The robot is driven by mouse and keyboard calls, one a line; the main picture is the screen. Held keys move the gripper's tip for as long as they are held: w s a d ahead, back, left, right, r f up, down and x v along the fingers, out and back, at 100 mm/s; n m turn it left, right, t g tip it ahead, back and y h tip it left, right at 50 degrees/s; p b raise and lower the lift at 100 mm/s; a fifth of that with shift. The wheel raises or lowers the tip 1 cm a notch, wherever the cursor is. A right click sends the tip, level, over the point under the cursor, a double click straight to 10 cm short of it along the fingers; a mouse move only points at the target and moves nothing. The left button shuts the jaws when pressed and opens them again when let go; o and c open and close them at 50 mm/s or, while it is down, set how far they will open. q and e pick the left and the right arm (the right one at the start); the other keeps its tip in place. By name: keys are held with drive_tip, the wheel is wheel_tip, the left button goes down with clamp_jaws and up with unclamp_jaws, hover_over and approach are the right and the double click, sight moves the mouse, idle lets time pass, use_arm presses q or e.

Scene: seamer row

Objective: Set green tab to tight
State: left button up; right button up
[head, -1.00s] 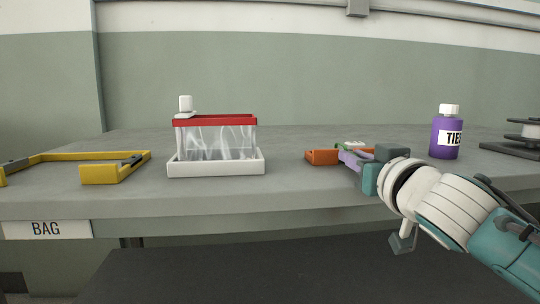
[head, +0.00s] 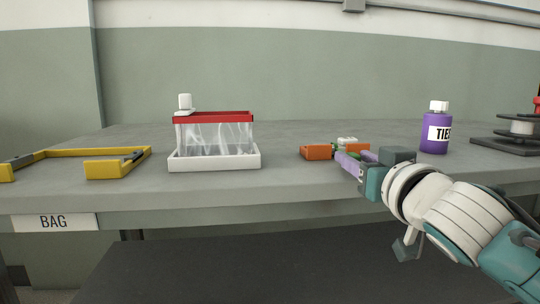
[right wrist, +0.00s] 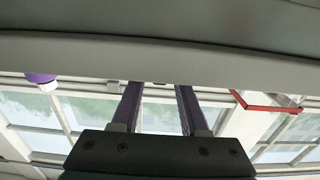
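A small orange device (head: 317,152) sits on the grey bench right of centre, with a white piece (head: 346,141) on its back right. A bit of green (head: 337,150) shows on it, mostly hidden behind my fingers; its setting cannot be read. My right gripper (head: 343,158) has purple fingers just in front of the device; touching or apart cannot be told. In the right wrist view my right gripper (right wrist: 157,88) has its two fingers apart with nothing clear between them. The left gripper is not in view.
A white tray (head: 215,162) holds a clear bag under a red frame (head: 213,117). A yellow bracket (head: 103,170) lies at left. A purple TIES bottle (head: 435,134) and a dark stand with a spool (head: 522,127) stand at right. A BAG label (head: 53,222) marks the bench's front edge.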

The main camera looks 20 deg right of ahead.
drive_tip(key=shift+o, duration=0.4)
drive_tip(key=shift+s+a, duration=0.1)
drive_tip(key=shift+s, duration=0.25)
drive_tip(key=p+v, duration=0.2)
drive_tip(key=v, duration=0.7)
drive_tip(key=shift+s, duration=0.1)
